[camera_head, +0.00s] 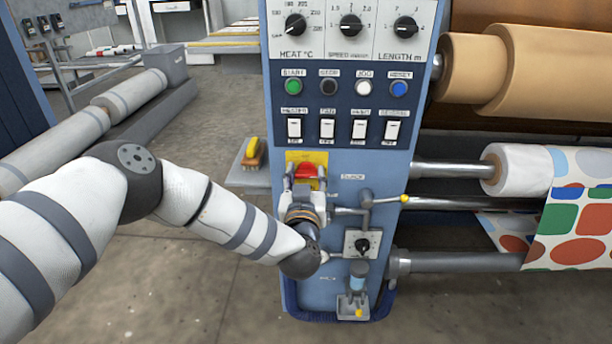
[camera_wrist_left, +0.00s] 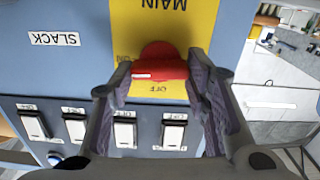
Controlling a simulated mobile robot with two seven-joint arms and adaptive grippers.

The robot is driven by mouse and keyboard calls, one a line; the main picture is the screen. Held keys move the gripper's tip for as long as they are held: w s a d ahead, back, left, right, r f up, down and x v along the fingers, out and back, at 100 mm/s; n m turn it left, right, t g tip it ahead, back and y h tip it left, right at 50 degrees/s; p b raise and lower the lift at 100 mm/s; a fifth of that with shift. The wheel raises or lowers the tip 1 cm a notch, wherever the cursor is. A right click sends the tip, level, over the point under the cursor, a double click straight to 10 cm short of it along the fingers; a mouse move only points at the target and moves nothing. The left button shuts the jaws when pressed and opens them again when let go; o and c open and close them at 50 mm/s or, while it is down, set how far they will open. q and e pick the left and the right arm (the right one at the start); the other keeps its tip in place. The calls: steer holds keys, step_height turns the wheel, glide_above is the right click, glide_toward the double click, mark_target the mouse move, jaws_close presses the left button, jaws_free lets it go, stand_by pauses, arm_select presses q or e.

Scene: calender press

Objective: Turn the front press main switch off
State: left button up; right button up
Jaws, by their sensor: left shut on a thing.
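The main switch is a red rotary handle (camera_head: 306,171) on a yellow plate (camera_head: 318,158), on the front of the blue press panel. My left gripper (camera_head: 305,176) reaches it from below, and its fingers hide part of the handle. In the left wrist view the red handle (camera_wrist_left: 160,70) sits between the two fingers of my left gripper (camera_wrist_left: 162,80), which is shut on it. The handle's bar lies across the picture there. The plate (camera_wrist_left: 180,20) reads MAIN on one side and OFF on the other. My right gripper is not in view.
Rocker switches (camera_head: 327,128) and coloured buttons (camera_head: 328,87) sit above the yellow plate. A lever with a yellow tip (camera_head: 404,199) and a small black knob (camera_head: 362,245) are close to my left wrist. Rollers with patterned fabric (camera_head: 580,220) stand at the right.

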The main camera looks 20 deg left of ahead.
arm_select(q)
steer(key=n, duration=0.4)
steer(key=shift+p, duration=0.3)
steer(key=n, duration=0.4)
steer(key=shift+a+f+n, duration=0.1)
steer(key=shift+a+n, duration=0.05)
steer(key=shift+n, duration=0.15)
steer(key=n, duration=0.4)
steer(key=shift+s+f+n, duration=0.1)
steer(key=shift+n, duration=0.2)
steer(key=shift+n+b, duration=0.5)
steer(key=shift+n, duration=1.4)
steer(key=o, duration=1.2)
steer(key=shift+c, duration=0.2)
steer(key=v, duration=1.2)
